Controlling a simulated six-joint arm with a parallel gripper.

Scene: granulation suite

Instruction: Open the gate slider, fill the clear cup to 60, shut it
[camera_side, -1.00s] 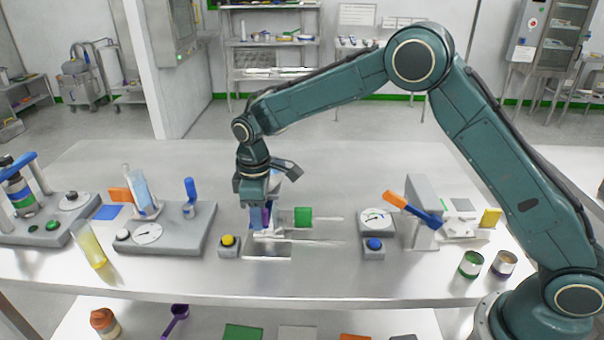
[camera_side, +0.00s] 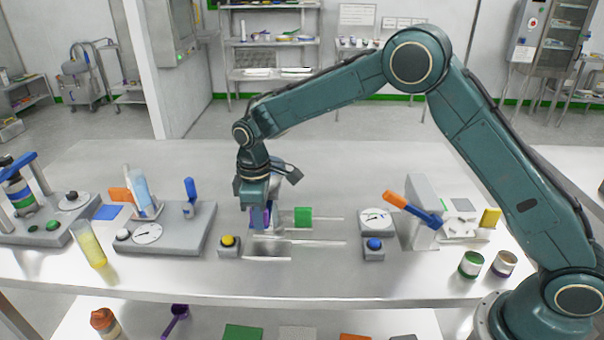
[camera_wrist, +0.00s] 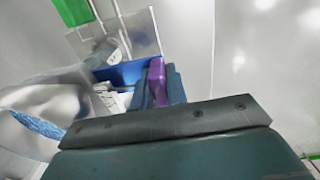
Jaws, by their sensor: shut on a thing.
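My gripper (camera_side: 260,217) is low over the table, left of a green block (camera_side: 303,217). In the wrist view its slate-blue fingers (camera_wrist: 173,84) are shut on a purple tab (camera_wrist: 157,82), which looks like the gate slider's handle. How far the gate is open cannot be told. A clear vessel with blue material (camera_wrist: 38,123) shows at the lower left of the wrist view, partly cut off. A blue part (camera_wrist: 122,73) lies beyond it. My wrist hides much of this station in the side view. I cannot pick out the clear cup or its fill level with certainty.
A yellow button (camera_side: 228,242) and a blue button (camera_side: 374,245) flank the station. A dial (camera_side: 376,217) stands behind the blue one. A tilted clear tube with yellow contents (camera_side: 90,244) is at left. Rails run right of my gripper. The table behind is clear.

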